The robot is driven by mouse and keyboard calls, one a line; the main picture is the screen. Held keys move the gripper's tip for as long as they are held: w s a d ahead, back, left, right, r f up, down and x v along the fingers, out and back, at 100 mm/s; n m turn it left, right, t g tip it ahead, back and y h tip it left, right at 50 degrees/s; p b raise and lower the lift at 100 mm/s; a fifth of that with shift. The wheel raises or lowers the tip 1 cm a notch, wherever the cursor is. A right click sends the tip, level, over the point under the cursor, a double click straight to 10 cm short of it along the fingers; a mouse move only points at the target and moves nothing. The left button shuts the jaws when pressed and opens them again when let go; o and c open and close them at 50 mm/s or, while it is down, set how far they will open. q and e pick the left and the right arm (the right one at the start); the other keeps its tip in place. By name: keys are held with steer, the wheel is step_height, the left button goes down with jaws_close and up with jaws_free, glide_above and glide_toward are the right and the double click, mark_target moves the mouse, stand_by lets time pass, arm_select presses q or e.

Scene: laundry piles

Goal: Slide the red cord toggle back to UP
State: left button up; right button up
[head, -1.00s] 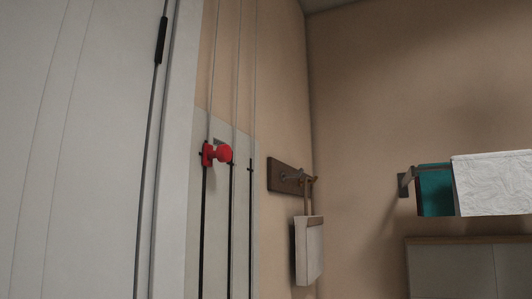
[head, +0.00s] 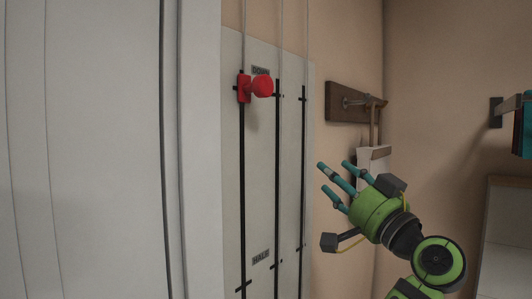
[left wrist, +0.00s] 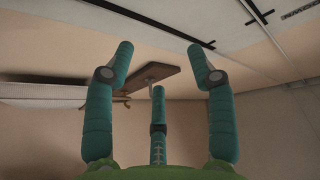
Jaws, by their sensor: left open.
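The red cord toggle (head: 245,88), with a round red knob (head: 263,86), sits near the top of a dark vertical slot on a pale wall panel (head: 260,180). My right gripper is not in view.
Two more slots (head: 277,170) with cords run beside the toggle's slot. A wooden hook board (head: 345,102) with a hanging pale item (head: 374,153) is on the wall behind my left gripper. A white door (head: 110,150) is at the left.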

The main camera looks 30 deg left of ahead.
mark_target(268, 86)
arm_select(q)
steer(key=s+r+n+g+y+p, duration=0.1)
steer(key=s+r+n+g+y, duration=0.2)
steer(key=s+r+n+g, duration=0.9)
steer(key=s+a+r+t+p, duration=0.1)
steer(key=a, duration=0.1)
steer(key=a+r+t+p, duration=0.1)
steer(key=a+p, duration=0.1)
steer(key=s+a+r+m+t+p, duration=0.1)
steer(key=a, duration=0.1)
steer(key=shift+s+r+h, duration=0.3)
steer(key=shift+s+r, duration=0.05)
steer(key=shift+s+a+r+p, duration=0.1)
steer(key=shift+s+a+p, duration=0.05)
steer(key=shift+a+p, duration=0.2)
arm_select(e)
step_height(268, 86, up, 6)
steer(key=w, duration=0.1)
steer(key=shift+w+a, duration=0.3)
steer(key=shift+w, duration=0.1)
arm_select(q)
steer(key=shift+d, duration=0.1)
steer(key=shift+c, duration=1.2)
jaws_close()
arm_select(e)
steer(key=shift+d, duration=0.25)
